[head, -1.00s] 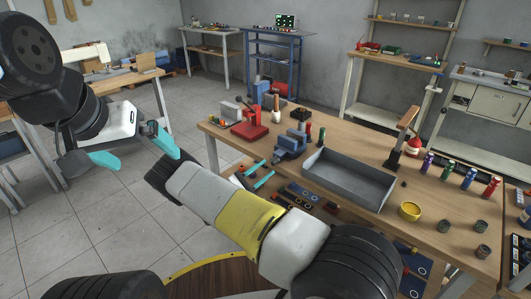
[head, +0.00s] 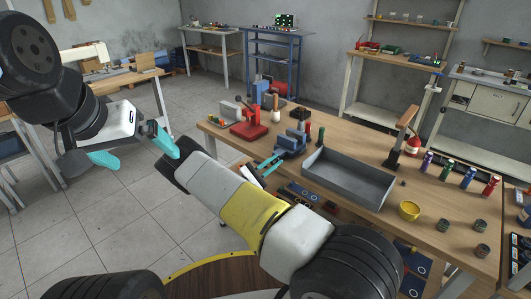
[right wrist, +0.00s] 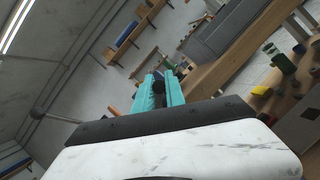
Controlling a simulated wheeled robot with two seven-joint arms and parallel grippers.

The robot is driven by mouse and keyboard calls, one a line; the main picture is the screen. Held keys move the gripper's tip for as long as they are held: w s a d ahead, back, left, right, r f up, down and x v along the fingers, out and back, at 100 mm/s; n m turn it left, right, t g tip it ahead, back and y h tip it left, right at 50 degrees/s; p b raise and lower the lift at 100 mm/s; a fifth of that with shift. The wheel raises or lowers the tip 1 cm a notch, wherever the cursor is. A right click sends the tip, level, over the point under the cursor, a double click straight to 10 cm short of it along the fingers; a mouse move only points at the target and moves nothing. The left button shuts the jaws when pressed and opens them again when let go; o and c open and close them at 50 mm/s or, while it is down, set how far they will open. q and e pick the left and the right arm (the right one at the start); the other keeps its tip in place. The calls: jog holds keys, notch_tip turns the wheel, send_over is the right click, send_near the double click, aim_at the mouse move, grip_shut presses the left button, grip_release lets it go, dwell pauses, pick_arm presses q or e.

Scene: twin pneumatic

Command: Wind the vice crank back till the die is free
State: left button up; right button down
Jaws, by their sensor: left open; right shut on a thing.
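The blue vice (head: 291,142) stands at the near edge of the wooden bench in the head view. My right gripper (head: 272,161) is at its near left side, with its cyan fingers pointing at it. In the right wrist view, my right gripper (right wrist: 160,82) is shut on a small dark round knob (right wrist: 158,87), apparently the crank's handle. The rest of the crank is hidden or too small to make out. I cannot make out the die. My left gripper (head: 147,160) is open and empty, over the floor left of the bench.
A grey open tray (head: 345,181) is right of the vice, and a red tool (head: 250,127) is to its left. A yellow cup (head: 409,210) and several bottles stand further right. The tiled floor left of the bench is clear.

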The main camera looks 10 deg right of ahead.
jog(key=shift+r+n, duration=0.1)
jog(key=shift+n, duration=0.3)
jog(key=n, duration=0.1)
jog(key=n+t, duration=0.2)
jog(key=shift+w+a+r+n+y, duration=0.25)
jog(key=shift+a+r+n+y, duration=0.05)
jog(key=shift+r+n, duration=0.1)
jog(key=shift+w+a+r+n+t+y, duration=0.1)
jog(key=shift+w+a+n+t+y, duration=0.75)
jog(key=shift+n, duration=2.3)
jog(key=shift+w+a+r+n+t+y, duration=0.1)
jog(key=shift+w+n+t+y, duration=0.3)
jog(key=shift+n+t+y, duration=1.9)
jog(key=shift+w+a+r+n+t+y, duration=0.1)
jog(key=shift+w+a+n+y, duration=0.45)
jog(key=shift+n, duration=3.4)
jog(key=shift+w, duration=0.1)
jog(key=c, duration=1.4)
grip_release()
